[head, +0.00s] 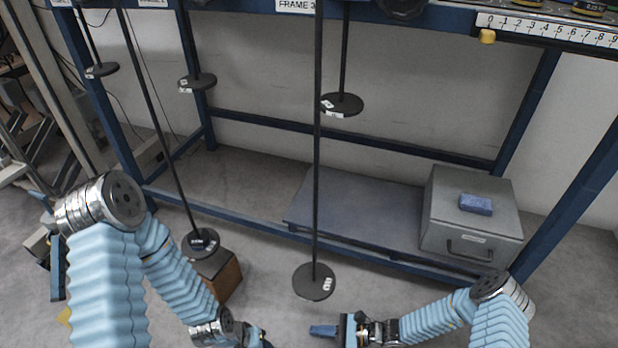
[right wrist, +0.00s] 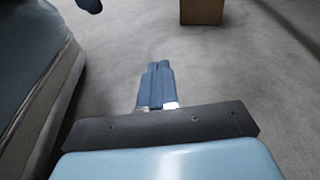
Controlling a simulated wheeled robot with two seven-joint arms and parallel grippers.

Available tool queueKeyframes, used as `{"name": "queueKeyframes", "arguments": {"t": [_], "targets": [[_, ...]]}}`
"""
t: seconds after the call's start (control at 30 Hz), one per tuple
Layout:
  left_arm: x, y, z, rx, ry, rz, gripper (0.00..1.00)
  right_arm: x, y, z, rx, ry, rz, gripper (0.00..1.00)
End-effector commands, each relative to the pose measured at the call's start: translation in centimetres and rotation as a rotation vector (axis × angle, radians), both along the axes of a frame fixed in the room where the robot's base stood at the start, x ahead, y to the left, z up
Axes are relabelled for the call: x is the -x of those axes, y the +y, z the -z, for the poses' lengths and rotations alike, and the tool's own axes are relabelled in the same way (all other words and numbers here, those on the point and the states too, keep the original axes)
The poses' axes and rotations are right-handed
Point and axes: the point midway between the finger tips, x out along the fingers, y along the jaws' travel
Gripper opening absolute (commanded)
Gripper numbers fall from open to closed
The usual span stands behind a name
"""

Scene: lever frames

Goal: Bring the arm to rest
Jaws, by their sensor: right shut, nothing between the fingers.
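My right gripper (head: 322,331) is at the bottom centre of the head view, pointing left, just above the floor in the picture. In the right wrist view its two blue fingers (right wrist: 155,82) lie together with nothing between them. My right arm (head: 440,317) comes in from the lower right and is bent. My left arm (head: 180,275) comes in from the lower left, and its wrist (head: 225,328) is at the bottom edge. The left gripper is mostly cut off there, and its fingers cannot be made out.
A black disc (head: 314,282) hangs on a long rod above my right gripper in the picture. Another disc (head: 202,243) shows by a brown box (head: 222,276). A blue steel frame (head: 350,139) stands behind, with a grey metal case (head: 445,205) on a low shelf (head: 350,205).

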Motion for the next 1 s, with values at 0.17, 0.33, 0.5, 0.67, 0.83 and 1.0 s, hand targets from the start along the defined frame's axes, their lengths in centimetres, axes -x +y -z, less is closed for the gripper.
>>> {"name": "queueKeyframes", "arguments": {"t": [0.17, 0.33, 0.5, 0.67, 0.83, 1.0], "targets": [[0.0, 0.0, 0.0, 0.0, 0.0, 0.0, 0.43, 3.7, 0.1, 0.1, 0.163, -0.058, -0.2, 0.0], [0.0, 0.0, 0.0, 0.0, 0.001, 0.0, 0.43, 7.8, -1.7, 0.2, 0.393, -0.183, -0.451, 0.0], [0.0, 0.0, 0.0, 0.0, 0.0, 0.0, 0.43, 10.2, -5.2, -0.5, 0.654, -0.401, -0.695, 0.0], [0.0, 0.0, 0.0, 0.0, 0.001, 0.0, 0.43, 9.8, -8.5, -3.0, 0.894, -0.722, -0.878, 0.0], [0.1, 0.0, -1.4, 0.0, 0.002, 0.001, 0.43, 8.1, -9.2, -8.8, 1.052, -1.103, -0.95, 0.0], [0.2, -0.2, -6.6, 0.001, 0.001, 0.006, 0.43, 8.3, -9.0, -13.6, 1.042, -1.087, -0.951, 0.0]]}}
